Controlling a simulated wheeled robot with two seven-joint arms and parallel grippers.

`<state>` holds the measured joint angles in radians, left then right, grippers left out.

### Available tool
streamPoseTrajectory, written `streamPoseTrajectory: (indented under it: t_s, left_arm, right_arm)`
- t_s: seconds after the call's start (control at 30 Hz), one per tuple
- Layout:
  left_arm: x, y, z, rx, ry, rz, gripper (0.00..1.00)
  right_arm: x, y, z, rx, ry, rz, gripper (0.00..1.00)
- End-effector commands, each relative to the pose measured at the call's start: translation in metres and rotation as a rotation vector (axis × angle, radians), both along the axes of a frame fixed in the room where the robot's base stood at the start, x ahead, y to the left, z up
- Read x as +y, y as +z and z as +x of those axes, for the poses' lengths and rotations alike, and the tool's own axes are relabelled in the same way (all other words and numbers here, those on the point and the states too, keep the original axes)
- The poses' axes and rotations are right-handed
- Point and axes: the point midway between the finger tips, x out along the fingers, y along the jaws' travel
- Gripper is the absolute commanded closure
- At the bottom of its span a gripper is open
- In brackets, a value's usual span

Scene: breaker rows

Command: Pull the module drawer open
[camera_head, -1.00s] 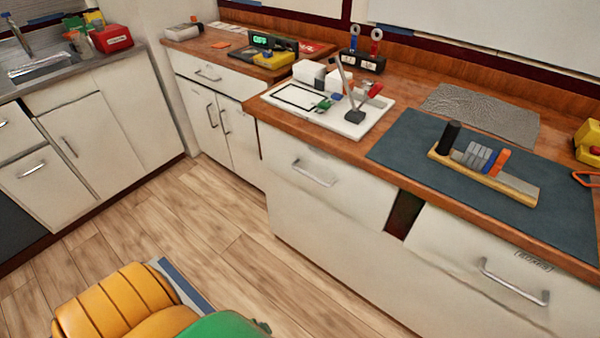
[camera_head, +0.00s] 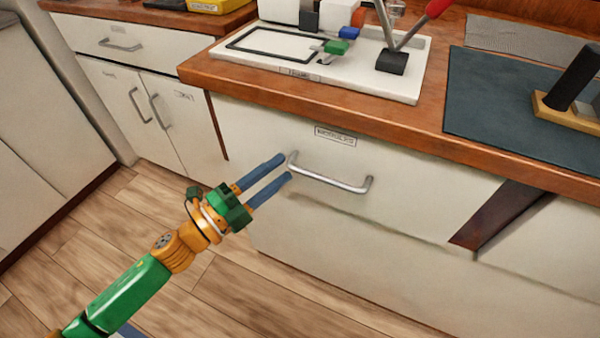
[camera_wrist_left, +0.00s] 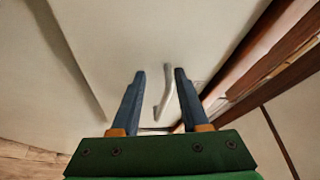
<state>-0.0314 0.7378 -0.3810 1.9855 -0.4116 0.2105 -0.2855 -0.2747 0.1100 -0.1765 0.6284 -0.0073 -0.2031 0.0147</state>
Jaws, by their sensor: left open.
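A white drawer front (camera_head: 420,187) sits under the wooden counter, with a small label too blurred to read. The drawer looks closed. My left gripper (camera_head: 285,167) is open, its two blue fingers pointing at the handle's left end, one above the other. In the left wrist view, the handle (camera_wrist_left: 166,92) shows between the two fingers (camera_wrist_left: 159,74). I cannot tell whether either finger touches it. My right gripper is not in view.
The counter edge (camera_head: 300,98) overhangs the drawer. On it are a white board (camera_head: 280,50) with parts and a dark mat (camera_head: 520,120). A cabinet (camera_head: 150,115) stands at left. The wooden floor (camera_head: 130,215) is clear.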

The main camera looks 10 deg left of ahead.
Motion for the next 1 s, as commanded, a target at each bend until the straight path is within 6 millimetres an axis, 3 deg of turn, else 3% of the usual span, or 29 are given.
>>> streamPoseTrajectory:
  t_s: [0.4, 0.77, 1.0]
  left_arm:
    - [-0.025, 0.008, -0.043, -0.254, -0.317, 0.204, 0.55]
    - [-0.080, 0.018, -0.017, -0.259, -0.325, 0.205, 0.55]
    - [-0.088, 0.017, -0.013, -0.256, -0.324, 0.207, 0.55]
  right_arm:
    - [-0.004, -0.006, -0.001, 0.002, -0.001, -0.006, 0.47]
    - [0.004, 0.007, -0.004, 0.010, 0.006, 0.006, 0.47]
    - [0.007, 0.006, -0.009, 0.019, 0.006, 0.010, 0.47]
